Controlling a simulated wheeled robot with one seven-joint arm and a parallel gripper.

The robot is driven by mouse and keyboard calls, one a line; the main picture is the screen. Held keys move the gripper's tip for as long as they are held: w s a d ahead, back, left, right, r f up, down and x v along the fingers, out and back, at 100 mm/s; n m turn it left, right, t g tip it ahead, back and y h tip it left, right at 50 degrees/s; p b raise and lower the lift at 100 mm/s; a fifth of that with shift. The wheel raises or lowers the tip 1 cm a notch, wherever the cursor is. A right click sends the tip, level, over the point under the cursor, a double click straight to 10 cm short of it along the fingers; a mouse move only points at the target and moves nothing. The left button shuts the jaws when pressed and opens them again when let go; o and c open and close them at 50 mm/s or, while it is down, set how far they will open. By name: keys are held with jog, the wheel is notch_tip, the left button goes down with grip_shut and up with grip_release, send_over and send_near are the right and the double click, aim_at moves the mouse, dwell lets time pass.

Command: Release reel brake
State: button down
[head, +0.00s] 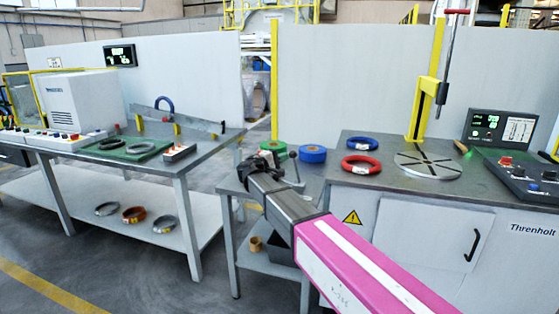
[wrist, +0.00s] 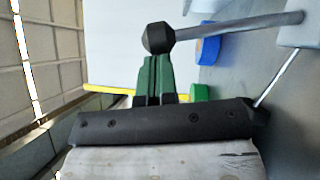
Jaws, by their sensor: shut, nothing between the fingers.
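The reel brake lever (head: 297,172) stands on the small side table, a grey rod with a black knob. In the wrist view its black knob (wrist: 158,38) is just beyond my fingertips, and its rod (wrist: 240,25) runs right to a pale block (wrist: 301,22). My gripper (wrist: 154,60) is shut and empty, its green-padded fingers together. Whether the fingertips touch the knob I cannot tell. In the head view my gripper (head: 264,160) is over the side table, left of the lever.
A green roll (head: 273,147) and a blue roll (head: 313,154) lie close behind the lever. Right is a bench with blue (head: 362,143) and red (head: 361,165) coils, a round plate (head: 428,165) and a control box (head: 520,178). A long bench (head: 130,150) stands left.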

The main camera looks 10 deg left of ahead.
jog(key=d+r+m+g+y, duration=0.1)
jog(key=d+m+g+y, duration=0.2)
jog(key=d+m, duration=0.3)
jog(key=shift+s+d+r+y, duration=0.15)
jog(key=shift+s+d+y, duration=0.2)
jog(key=shift+d, duration=1.65)
jog(key=shift+s+d+m, duration=0.1)
jog(key=shift+m, duration=0.2)
